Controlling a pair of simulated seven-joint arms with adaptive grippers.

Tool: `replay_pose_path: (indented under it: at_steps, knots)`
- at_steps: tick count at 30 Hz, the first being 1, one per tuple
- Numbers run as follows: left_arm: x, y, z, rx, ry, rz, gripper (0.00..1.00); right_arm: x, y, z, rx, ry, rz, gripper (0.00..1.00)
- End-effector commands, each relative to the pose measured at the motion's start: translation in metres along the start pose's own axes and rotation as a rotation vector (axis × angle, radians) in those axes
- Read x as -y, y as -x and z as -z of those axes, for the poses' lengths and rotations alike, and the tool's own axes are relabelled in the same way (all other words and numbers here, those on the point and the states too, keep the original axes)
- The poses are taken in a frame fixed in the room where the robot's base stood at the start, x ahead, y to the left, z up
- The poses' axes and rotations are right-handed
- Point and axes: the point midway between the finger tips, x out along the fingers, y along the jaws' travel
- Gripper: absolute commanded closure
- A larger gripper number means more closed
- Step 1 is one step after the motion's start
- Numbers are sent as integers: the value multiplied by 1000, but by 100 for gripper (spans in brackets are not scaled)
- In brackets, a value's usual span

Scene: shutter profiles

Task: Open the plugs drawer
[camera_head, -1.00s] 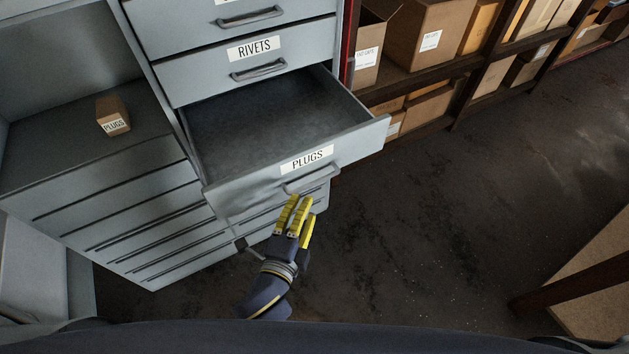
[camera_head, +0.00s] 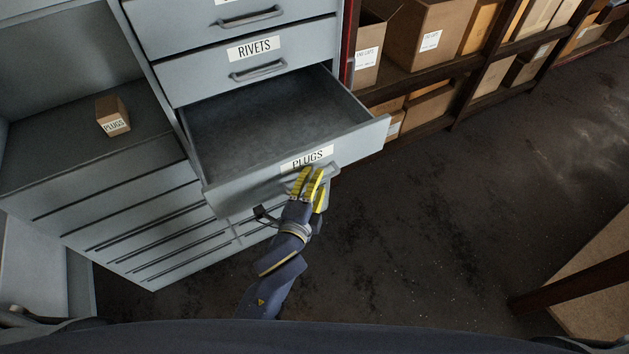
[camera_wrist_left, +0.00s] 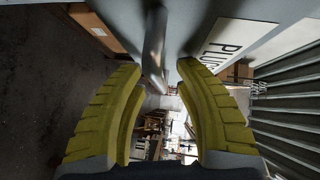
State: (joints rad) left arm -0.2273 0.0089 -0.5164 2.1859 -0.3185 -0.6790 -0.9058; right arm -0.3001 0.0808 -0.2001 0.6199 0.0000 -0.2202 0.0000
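The grey plugs drawer (camera_head: 230,187) is pulled far out of the cabinet, and its inside looks empty. Its front carries a PLUGS label (camera_head: 306,159), which also shows in the left wrist view (camera_wrist_left: 236,40). My left gripper (camera_head: 309,174) is at the drawer's handle (camera_head: 331,170), covering much of it in the head view. In the left wrist view the yellow fingers (camera_wrist_left: 161,70) stand apart, with the metal handle (camera_wrist_left: 154,45) lying between and just ahead of their tips. I cannot tell whether they touch it. My right gripper is not in view.
The closed rivets drawer (camera_head: 200,78) is just above. A small PLUGS box (camera_head: 112,116) stands on the cabinet shelf (camera_head: 60,150) at left. A rack of cardboard boxes (camera_head: 428,35) stands at right. The dark floor (camera_head: 450,230) right of the drawer is clear.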

Motion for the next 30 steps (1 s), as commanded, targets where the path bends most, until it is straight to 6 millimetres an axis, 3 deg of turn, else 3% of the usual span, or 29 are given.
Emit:
replay_pose_path:
  at_steps: [3, 12, 27, 30]
  knots:
    - [0, 0, 0, 0, 0, 0, 66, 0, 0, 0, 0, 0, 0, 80]
    - [0, 0, 0, 0, 0, 0, 100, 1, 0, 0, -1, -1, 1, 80]
    - [0, 0, 0, 1, -1, 0, 100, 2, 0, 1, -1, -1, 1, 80]
    - [-3, 4, 9, -10, -1, -5, 100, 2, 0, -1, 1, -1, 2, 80]
